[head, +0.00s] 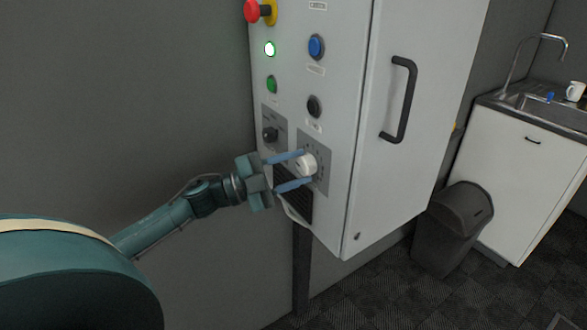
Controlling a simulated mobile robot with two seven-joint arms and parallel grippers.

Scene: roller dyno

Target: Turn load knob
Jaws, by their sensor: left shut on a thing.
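The load knob (307,164) is a round white dial on a grey plate, low on the front of the white control cabinet (346,120). My left gripper (306,168) comes in from the left. Its two blue fingers lie above and below the knob, shut on it. The fingertips hide part of the knob's edge, and I cannot read its markings. My right gripper is not in view.
A smaller black knob (270,134) sits up and left of the white one. Above are a black button (314,106), a blue button (316,47), a green button (271,84), a lit lamp (269,49) and a red emergency stop (252,10). A door handle (400,98) projects at right.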

